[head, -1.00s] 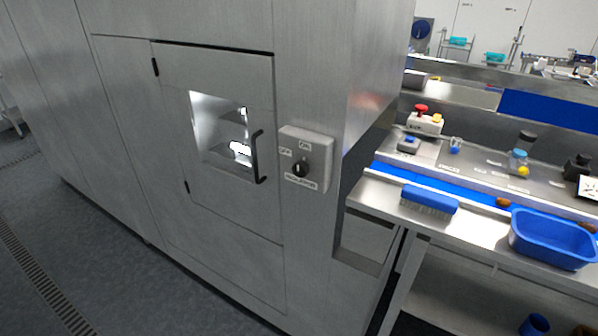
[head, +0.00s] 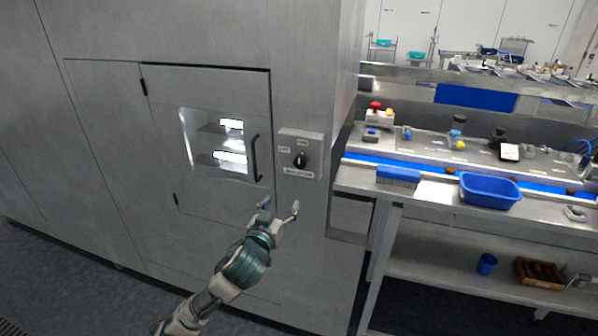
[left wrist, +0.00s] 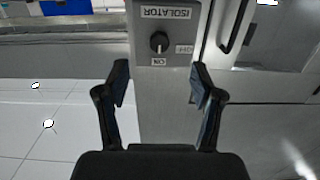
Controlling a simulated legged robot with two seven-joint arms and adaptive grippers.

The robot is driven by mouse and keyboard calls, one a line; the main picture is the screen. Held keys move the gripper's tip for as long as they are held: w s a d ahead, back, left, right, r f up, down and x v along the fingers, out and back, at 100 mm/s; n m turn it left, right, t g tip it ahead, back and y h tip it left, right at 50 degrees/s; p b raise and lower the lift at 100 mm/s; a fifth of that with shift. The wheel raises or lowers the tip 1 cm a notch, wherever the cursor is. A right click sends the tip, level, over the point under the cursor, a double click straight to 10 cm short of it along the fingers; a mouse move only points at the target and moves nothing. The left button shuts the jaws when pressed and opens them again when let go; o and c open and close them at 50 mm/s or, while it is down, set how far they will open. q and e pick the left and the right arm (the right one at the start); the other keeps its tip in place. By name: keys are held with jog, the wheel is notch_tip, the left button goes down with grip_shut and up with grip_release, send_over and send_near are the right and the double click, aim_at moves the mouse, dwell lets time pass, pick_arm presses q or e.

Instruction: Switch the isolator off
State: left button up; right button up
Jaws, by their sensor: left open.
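The isolator is a grey box (head: 314,141) on the steel cabinet wall, right of the door, with a black rotary knob (head: 300,161). Its labels read ON above, OFF to the left and ISOLATOR below. The left wrist view shows the knob (left wrist: 159,42) upside down, between and beyond the fingertips; its pointer appears to be toward ON. My left gripper (head: 280,204) is open and empty, below the box and apart from it. It also shows in the left wrist view (left wrist: 158,84). My right gripper is not in view.
A cabinet door (head: 215,213) with a lit window and a black bar handle (head: 256,158) is just left of the isolator. To the right is a sorting bench with a blue brush (head: 398,175), a blue tub (head: 490,190) and a red-button box (head: 379,115).

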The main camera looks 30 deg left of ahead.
pick_arm(q)
notch_tip(320, 180, up, 2)
jog(key=s+d+r, duration=0.1)
jog(key=s, duration=0.1)
jog(key=p, duration=0.1)
send_near(300, 165)
jog(key=w+a, duration=0.1)
jog(key=a, duration=0.1)
jog(key=shift+t, duration=0.4)
jog(key=w, duration=0.2)
jog(key=w+p, duration=0.1)
jog(key=w, duration=0.5)
jog(key=shift+w+f+p, duration=0.1)
jog(key=shift+f+p, duration=0.2)
jog(key=shift+w+a+f, duration=0.1)
jog(key=shift+a+f, duration=0.05)
jog(key=shift+a, duration=0.5)
jog(key=c, duration=0.8)
jog(key=shift+d, duration=0.3)
jog(key=c, duration=0.4)
jog(key=shift+o, duration=0.2)
jog(key=shift+d, duration=0.1)
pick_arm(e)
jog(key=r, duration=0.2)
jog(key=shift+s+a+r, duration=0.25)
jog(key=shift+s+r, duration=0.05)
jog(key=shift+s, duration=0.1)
